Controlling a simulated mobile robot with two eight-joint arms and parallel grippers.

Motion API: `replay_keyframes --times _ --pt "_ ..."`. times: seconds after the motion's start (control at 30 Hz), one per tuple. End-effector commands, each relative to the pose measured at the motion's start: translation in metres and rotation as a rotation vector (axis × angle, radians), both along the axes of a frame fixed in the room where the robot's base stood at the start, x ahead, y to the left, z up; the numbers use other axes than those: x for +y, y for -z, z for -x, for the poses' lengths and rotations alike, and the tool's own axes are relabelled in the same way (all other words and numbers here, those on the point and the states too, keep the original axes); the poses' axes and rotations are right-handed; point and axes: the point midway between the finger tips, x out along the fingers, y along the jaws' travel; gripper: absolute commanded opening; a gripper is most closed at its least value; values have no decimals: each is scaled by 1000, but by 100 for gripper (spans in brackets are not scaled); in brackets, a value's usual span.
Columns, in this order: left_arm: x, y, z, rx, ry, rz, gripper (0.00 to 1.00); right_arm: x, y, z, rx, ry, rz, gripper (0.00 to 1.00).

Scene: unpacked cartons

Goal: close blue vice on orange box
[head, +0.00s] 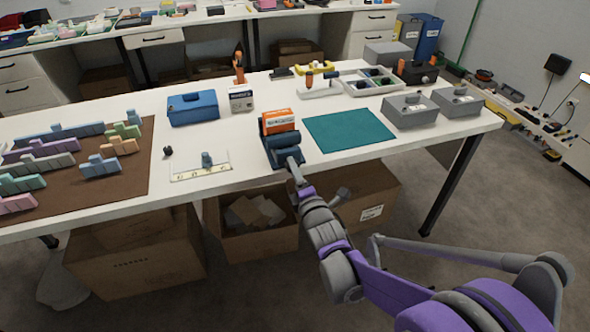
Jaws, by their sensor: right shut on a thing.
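The blue vice (284,154) stands at the front edge of the white table. The orange box (279,121), with a white label band, sits upright in it between the jaws. Whether both jaws touch the box is too small to tell. My right gripper (295,172) reaches up to the front of the vice from the lower right. It is shut at the vice's front end, seemingly on its handle; the fingers and handle are small and hard to tell apart. My left gripper is not in view.
A teal mat (348,131) lies right of the vice, with grey boxes (411,110) beyond it. Open cardboard cartons (258,238) are under the table.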

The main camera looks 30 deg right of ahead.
Motion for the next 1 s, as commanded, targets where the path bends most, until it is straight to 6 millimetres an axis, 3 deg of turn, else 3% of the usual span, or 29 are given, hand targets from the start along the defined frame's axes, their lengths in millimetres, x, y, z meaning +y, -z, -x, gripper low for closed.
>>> replay_keyframes --times 1.0 --pt "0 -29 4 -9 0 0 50 0 -1 0 -224 0 -937 0"
